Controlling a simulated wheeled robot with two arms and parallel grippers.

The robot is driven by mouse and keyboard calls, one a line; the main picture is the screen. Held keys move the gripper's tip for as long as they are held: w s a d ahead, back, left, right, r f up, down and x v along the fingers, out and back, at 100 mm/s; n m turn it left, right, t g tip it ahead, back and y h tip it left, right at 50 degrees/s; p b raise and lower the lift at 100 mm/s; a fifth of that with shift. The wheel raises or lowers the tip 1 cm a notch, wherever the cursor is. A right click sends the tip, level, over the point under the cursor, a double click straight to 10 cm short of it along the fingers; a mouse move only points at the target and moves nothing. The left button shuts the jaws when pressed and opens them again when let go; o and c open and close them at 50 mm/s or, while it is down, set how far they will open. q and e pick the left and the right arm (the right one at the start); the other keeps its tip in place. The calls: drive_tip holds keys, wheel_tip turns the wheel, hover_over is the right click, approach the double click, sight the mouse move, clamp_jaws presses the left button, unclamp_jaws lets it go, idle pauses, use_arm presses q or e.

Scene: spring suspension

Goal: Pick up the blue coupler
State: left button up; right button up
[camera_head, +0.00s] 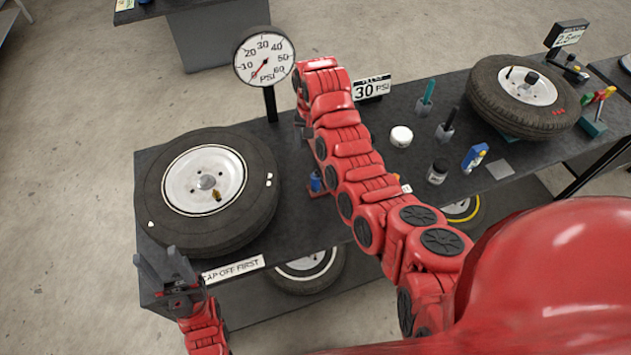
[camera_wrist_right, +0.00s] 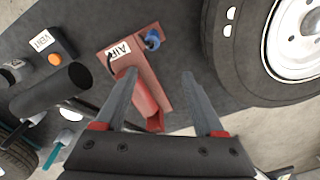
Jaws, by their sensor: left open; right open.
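The blue coupler (camera_wrist_right: 152,40) sits at the end of a red stand (camera_wrist_right: 150,75) labelled AIR in the right wrist view. In the head view the coupler (camera_head: 316,182) is a small blue piece on the table, left of my right arm, which hides most of the stand. My right gripper (camera_wrist_right: 160,76) is open and empty; its fingers appear over the stand, with the coupler beyond their tips. In the head view my right arm largely hides that gripper. My left gripper (camera_head: 165,268) is open and empty at the table's front left edge, near the large tyre.
A large tyre (camera_head: 253,205) lies left of the stand. A pressure gauge (camera_head: 264,58) stands on a post behind. A VENT box with an orange button (camera_wrist_right: 54,59) and a dark cylinder (camera_wrist_right: 50,90) lie left of the stand in the wrist view. A second tyre (camera_head: 483,92) lies farther right.

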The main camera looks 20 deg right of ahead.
sight(316, 176)
drive_tip(key=f+b, duration=0.5)
drive_tip(key=f, duration=0.1)
drive_tip(key=f+b, duration=0.3)
drive_tip(key=f, duration=0.1)
drive_tip(key=shift+s+d+b, duration=0.15)
drive_tip(key=shift+s+b, duration=0.15)
drive_tip(key=shift+s, duration=0.1)
drive_tip(key=shift+f, duration=0.7)
drive_tip(key=f+p, duration=0.2)
drive_tip(key=f, duration=0.1)
drive_tip(key=shift+s+d+f+p, duration=0.3)
drive_tip(key=shift+s+f+p, duration=0.1)
drive_tip(key=shift+f, duration=0.6)
drive_tip(key=shift+w+f, duration=0.1)
drive_tip(key=shift+f, duration=0.15)
clamp_jaws()
